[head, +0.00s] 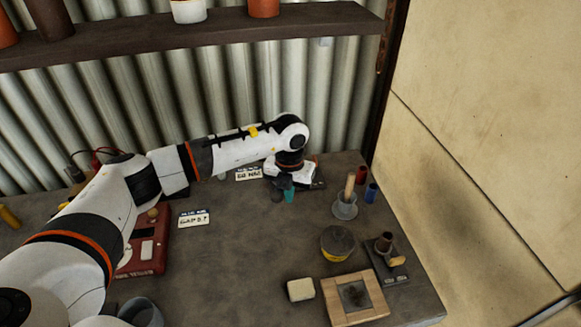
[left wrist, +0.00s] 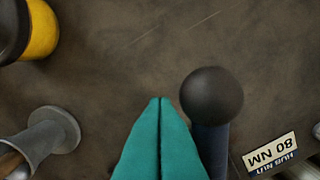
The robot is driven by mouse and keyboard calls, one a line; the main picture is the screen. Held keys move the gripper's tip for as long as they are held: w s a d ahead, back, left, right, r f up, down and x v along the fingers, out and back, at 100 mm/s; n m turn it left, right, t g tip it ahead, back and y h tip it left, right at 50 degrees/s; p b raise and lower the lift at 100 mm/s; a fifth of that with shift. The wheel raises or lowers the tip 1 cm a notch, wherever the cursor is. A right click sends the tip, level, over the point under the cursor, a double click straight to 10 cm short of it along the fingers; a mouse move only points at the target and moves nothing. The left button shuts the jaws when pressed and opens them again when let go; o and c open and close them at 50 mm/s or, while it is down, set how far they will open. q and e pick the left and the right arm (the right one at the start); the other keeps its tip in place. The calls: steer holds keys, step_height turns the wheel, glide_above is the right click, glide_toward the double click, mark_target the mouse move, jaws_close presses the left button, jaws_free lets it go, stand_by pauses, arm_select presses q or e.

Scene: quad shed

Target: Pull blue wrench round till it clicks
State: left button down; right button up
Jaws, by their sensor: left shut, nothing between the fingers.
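The blue wrench shows in the left wrist view as a dark round knob (left wrist: 211,95) on a dark blue handle (left wrist: 212,150). In the head view its knob end (head: 277,194) is small and partly hidden by my left arm. My left gripper (left wrist: 160,100) has teal fingers pressed together with nothing between them. It is just beside the knob and handle, on their left in the wrist view. In the head view the gripper (head: 289,196) is low over the back of the bench. The far end of the wrench is hidden. My right gripper is out of view.
An "80 NM" card (left wrist: 270,153) lies beyond the wrench. A grey flared holder (head: 345,210), a yellow-and-black tin (head: 337,244) and a wooden frame (head: 370,312) stand to the right. A red case (head: 150,250) is left. The middle of the bench is clear.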

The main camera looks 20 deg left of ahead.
arm_select(q)
steer(key=shift+s+a, duration=0.25)
steer(key=shift+a, duration=0.5)
steer(key=shift+d, duration=0.1)
stand_by(0.3)
steer(key=shift+w+d, duration=0.1)
steer(key=shift+d, duration=0.8)
step_height(320, 180, up, 9)
steer(key=p, duration=0.5)
